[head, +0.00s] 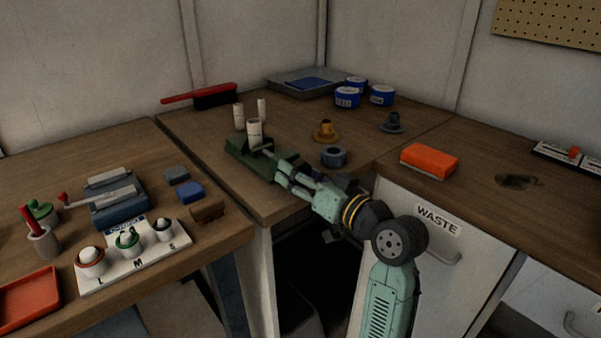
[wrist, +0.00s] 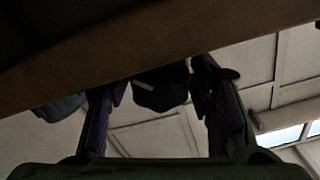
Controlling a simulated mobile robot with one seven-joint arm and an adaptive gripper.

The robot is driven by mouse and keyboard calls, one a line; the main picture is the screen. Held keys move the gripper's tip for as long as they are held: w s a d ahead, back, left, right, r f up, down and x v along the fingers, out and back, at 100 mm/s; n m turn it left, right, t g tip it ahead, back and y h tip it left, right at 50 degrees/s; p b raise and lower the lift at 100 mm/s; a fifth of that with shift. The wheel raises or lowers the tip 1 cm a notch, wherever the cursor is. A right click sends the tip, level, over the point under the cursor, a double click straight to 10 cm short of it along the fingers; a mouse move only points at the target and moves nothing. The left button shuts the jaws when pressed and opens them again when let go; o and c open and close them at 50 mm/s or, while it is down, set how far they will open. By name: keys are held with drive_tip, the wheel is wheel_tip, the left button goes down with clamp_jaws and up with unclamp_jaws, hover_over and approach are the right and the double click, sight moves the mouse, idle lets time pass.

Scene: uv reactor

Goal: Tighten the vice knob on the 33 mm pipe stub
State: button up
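A green vice (head: 240,147) sits near the front edge of the middle worktop. A pale pipe stub (head: 254,131) stands upright at it, with two other pale stubs behind. I cannot read which size is which. My gripper (head: 274,165) reaches over the worktop edge, close to the vice's right end. In the wrist view my gripper (wrist: 158,92) has its two purple-padded fingers spread apart. A dark object (wrist: 160,92) with a light bar shows between them; it may be part of the vice. I cannot tell whether the fingers touch it. The knob is not clearly seen.
Blue tins (head: 347,97) and a red-handled brush (head: 214,96) stand farther back. An orange sponge (head: 429,160) lies at right. A wooden edge (wrist: 150,45) crosses the wrist view.

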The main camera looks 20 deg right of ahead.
drive_tip(key=shift+o, duration=1.4)
drive_tip(key=shift+s, duration=0.1)
drive_tip(key=v, duration=1.1)
drive_tip(key=shift+s+d, duration=0.15)
drive_tip(key=shift+s, duration=0.25)
drive_tip(key=shift+w, duration=0.1)
